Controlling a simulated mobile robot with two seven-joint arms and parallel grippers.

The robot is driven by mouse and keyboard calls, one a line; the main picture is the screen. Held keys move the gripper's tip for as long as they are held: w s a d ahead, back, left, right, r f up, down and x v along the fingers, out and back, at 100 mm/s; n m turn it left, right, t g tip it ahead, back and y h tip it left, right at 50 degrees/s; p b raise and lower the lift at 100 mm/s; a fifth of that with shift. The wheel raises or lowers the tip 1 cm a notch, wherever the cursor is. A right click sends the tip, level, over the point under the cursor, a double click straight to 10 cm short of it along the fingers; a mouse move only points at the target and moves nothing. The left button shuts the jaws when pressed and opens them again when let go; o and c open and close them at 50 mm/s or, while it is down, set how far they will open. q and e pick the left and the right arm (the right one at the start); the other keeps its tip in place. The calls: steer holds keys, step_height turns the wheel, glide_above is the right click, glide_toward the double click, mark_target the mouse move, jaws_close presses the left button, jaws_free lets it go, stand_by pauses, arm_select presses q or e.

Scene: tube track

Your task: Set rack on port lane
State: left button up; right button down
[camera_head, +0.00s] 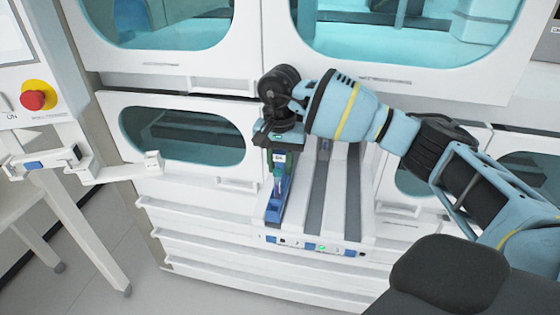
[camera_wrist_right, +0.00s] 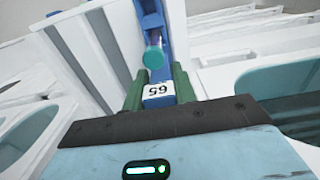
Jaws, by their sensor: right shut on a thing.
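A narrow blue rack (camera_head: 276,200) is held by my right gripper (camera_head: 279,158) at its far end, in the head view. It lies lengthwise over the leftmost lane of the white track deck (camera_head: 334,220); I cannot tell whether it rests on the deck or hovers. In the right wrist view the green fingers of the right gripper (camera_wrist_right: 158,92) are shut on the rack's end, which bears a white label reading 65 (camera_wrist_right: 158,91). A teal-capped tube (camera_wrist_right: 153,57) sits in the rack (camera_wrist_right: 150,20). My left gripper is not in view.
Two dark grey lanes (camera_head: 319,190) on the deck right of the rack look empty. The deck's front edge has blue marks and a green check mark (camera_head: 321,247). White cabinets with teal windows (camera_head: 183,136) stand behind. A red button (camera_head: 33,100) is at the left.

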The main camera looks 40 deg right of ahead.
steer(key=shift+f, duration=0.45)
stand_by(0.4)
steer(key=c, duration=1.1)
jaws_free()
steer(key=shift+o, duration=0.2)
steer(key=shift+r, duration=0.1)
step_height(320, 180, up, 8)
steer(key=shift+f, duration=0.15)
steer(key=shift+f, duration=0.1)
